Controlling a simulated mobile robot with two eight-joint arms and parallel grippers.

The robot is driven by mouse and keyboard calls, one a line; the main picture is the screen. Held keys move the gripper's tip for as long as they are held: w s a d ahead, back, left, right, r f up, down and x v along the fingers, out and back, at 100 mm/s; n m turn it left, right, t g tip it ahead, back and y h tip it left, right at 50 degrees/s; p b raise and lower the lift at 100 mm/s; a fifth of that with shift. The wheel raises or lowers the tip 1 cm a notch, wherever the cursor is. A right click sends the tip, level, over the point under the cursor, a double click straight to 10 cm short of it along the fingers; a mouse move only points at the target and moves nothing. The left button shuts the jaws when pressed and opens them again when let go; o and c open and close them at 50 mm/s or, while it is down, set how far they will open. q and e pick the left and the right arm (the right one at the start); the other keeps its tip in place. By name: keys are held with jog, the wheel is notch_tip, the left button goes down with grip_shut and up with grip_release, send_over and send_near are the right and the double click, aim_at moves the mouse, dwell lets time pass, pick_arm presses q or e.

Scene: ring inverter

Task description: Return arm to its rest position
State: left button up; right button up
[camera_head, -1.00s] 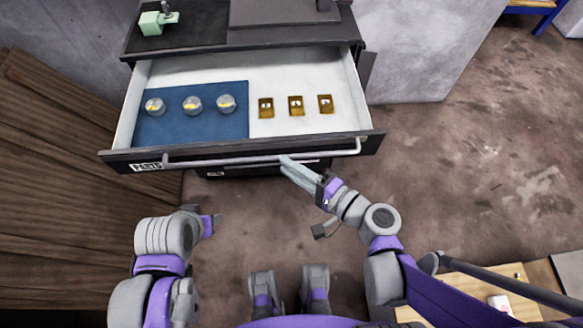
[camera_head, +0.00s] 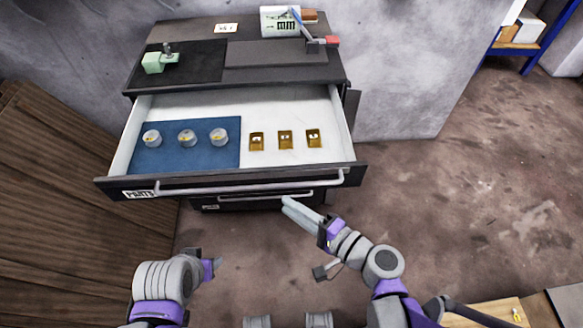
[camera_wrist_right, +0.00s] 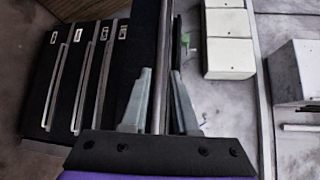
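My right gripper (camera_head: 300,212) is just in front of the open drawer, below its long front handle (camera_head: 250,182) in the head view. A gap shows between its tip and that handle there. In the right wrist view its two fingers (camera_wrist_right: 160,105) stand apart, with a long bar seen between them; nothing is visibly clamped. The right forearm is still stretched forward. My left gripper (camera_head: 212,266) hangs low at the left, away from the drawer, its fingers too small to read.
The open drawer (camera_head: 230,101) holds several small parts, some on a blue mat (camera_head: 165,165). The cabinet top (camera_head: 195,65) carries a green device (camera_head: 158,63) and a blue-handled tool (camera_head: 305,28). Wooden planks (camera_head: 70,200) stand left. Floor at the right (camera_head: 480,190) is clear.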

pick_arm(q)
jog(key=shift+r, duration=0.1)
pick_arm(e)
jog(key=shift+s, duration=0.1)
pick_arm(q)
notch_tip(320, 180, up, 9)
jog(key=w+p, duration=0.1)
jog(key=p, duration=0.7)
jog(key=shift+w+r+p, duration=0.2)
jog(key=shift+w+p, duration=0.1)
jog(key=shift+w, duration=0.05)
pick_arm(e)
jog(key=s+d+r+n+g+h, duration=0.1)
jog(key=s+d+n+g+h, duration=0.2)
jog(key=d+n+h, duration=0.2)
jog(key=s+d+r+n+g+h, duration=0.2)
jog(key=s+d+n+g+h, duration=0.1)
jog(key=d, duration=0.7)
jog(key=s+n+h, duration=0.1)
jog(key=n+h, duration=0.1)
jog(key=h, duration=0.1)
jog(key=shift+h, duration=0.4)
jog(key=shift+w+r, duration=0.1)
